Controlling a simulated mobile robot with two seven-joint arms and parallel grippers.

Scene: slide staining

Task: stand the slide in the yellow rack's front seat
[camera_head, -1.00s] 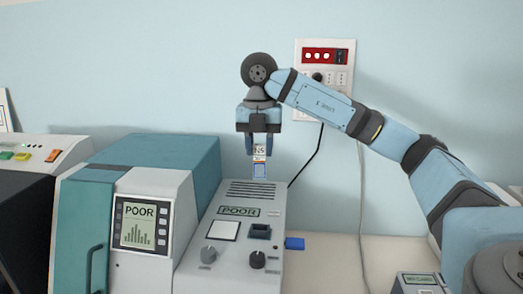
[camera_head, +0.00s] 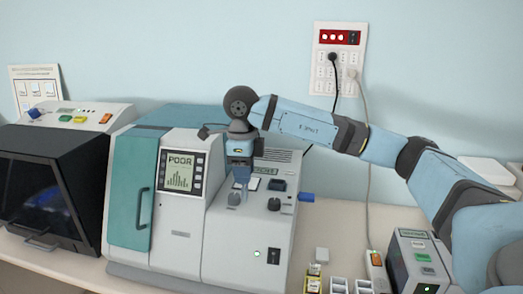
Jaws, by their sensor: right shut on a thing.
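My right gripper (camera_head: 240,172) is shut on the slide, in front of the grey machine's sloped control panel in the head view. The slide is small and pale blue and mostly hidden between the fingers, so its label cannot be read. A small rack with yellow parts (camera_head: 313,285), likely the yellow rack, stands at the bottom edge, right of the machine and partly cut off. It is well below and to the right of the gripper, and its seats are too small to tell apart. My left gripper is not in view.
The grey machine (camera_head: 240,225) with a teal door (camera_head: 132,190) fills the middle. Small white racks (camera_head: 339,286) stand right of the yellow one. A grey box with green labels (camera_head: 412,255) is farther right. A dark-windowed cabinet (camera_head: 50,185) stands left. Bare bench (camera_head: 335,222) lies behind the racks.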

